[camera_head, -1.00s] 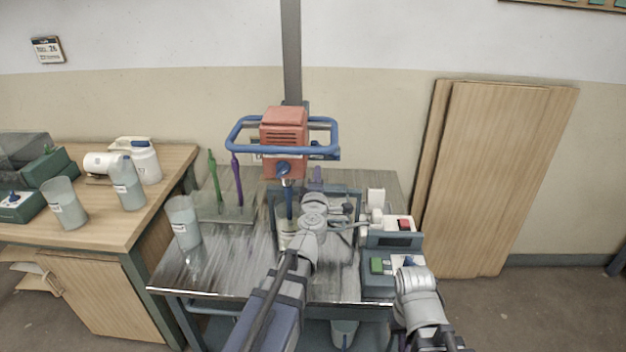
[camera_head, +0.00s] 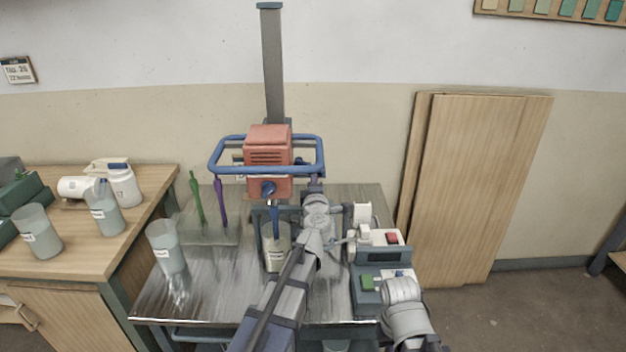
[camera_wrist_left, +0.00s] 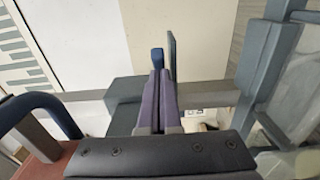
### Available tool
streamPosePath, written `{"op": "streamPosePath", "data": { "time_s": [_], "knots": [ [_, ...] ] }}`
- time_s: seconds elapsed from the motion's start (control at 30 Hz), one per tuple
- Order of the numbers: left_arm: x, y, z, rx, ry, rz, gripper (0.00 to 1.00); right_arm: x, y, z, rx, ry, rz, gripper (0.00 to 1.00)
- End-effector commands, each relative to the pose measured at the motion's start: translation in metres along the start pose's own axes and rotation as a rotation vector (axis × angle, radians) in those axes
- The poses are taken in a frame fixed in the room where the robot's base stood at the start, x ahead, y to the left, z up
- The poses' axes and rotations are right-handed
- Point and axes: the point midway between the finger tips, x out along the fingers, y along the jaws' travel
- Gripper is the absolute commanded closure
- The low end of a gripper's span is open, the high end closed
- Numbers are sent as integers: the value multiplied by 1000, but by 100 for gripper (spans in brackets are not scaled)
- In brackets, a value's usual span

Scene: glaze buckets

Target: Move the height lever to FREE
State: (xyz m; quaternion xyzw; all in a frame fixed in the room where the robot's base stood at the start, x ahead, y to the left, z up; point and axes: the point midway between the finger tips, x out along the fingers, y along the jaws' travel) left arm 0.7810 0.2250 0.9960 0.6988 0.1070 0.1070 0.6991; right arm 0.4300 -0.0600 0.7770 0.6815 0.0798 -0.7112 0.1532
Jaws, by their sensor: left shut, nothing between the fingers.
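The mixer's height lever shows in the left wrist view as a short blue-ended handle (camera_wrist_left: 158,58) beside a thin grey plate, near the grey column (camera_wrist_left: 220,93). I cannot make it out in the head view, nor read a FREE mark. My left gripper (camera_head: 314,184) has purple fingers and is at the right side of the orange mixer head (camera_head: 268,160), by its blue guard bar. In the wrist view the left gripper (camera_wrist_left: 159,80) is shut and empty, its tips close to the blue handle; contact is unclear. My right arm is over the control box, its fingers hidden.
The blue guard (camera_head: 216,160) rings the mixer head. A labelled container (camera_head: 277,257) stands beneath it. A cup (camera_head: 165,247) and green and purple tools stand left on the metal table (camera_head: 215,305). The control box (camera_head: 368,300) is right. Boards (camera_head: 480,190) lean on the wall.

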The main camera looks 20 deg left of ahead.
Motion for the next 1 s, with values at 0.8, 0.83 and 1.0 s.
{"op": "streamPosePath", "data": {
  "time_s": [0.8, 0.83, 1.0],
  "knots": [
    [28, 0, 37, 0, 256, 0, 100, 0, 0, 0, 0, 0, 0, 100],
    [30, 0, 38, 0, 256, 0, 100, 0, 0, 0, 0, 0, 0, 100],
    [41, 0, 48, 0, 255, 0, 100, 0, 0, 0, 0, 0, 0, 100]
  ]
}}
